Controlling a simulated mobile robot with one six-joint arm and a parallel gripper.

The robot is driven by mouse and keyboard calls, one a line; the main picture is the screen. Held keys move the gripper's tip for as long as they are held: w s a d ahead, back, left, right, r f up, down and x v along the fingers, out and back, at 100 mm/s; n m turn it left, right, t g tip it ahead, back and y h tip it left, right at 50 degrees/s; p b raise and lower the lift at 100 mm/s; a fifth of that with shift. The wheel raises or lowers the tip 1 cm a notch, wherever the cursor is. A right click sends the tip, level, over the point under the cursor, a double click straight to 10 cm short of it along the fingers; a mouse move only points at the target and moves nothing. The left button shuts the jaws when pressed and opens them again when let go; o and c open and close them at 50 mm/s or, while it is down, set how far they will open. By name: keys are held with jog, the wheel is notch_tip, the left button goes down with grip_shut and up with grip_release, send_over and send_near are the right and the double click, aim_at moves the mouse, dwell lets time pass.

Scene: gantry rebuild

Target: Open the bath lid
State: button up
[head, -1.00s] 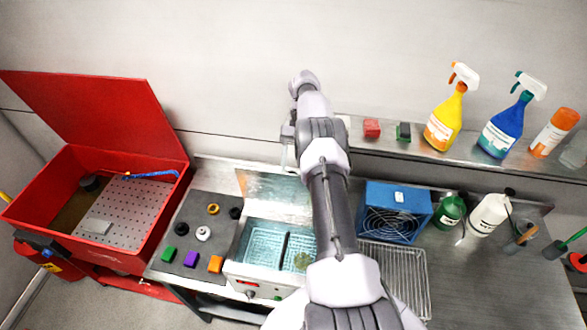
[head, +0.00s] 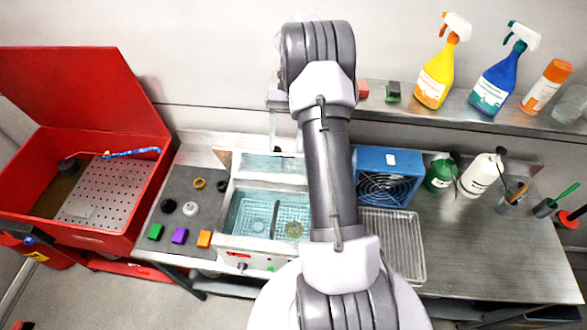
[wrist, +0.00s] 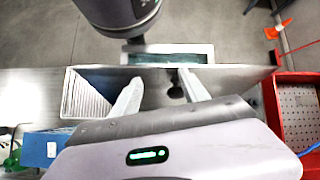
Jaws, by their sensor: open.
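The bath (head: 231,243) is a white box with an open top on the bench, showing teal liquid, a basket and a dark divider. Its lid (head: 268,166) appears as a pale panel raised along the back, reflecting teal; the basin is uncovered. In the wrist view the teal opening of the bath (wrist: 165,58) lies beyond my fingers. My gripper (wrist: 160,77) is open, with two pale fingers apart and a dark knob-like part (wrist: 175,91) between them, near the right finger. In the head view my arm hides most of the gripper; a thin finger shows just behind the lid.
A blue fan box (head: 388,176) and wire rack (head: 392,245) stand right of the bath. A grey mat (head: 182,213) with small coloured parts lies left. An open red parts washer (head: 100,237) is further left. Spray bottles line the back shelf (head: 450,108).

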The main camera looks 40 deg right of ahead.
jog(key=s+a+b, duration=0.2)
jog(key=s+a, duration=0.2)
jog(key=s, duration=0.3)
jog(key=shift+s+a+r, duration=0.3)
jog(key=shift+a+r, duration=0.05)
jog(key=shift+r, duration=0.05)
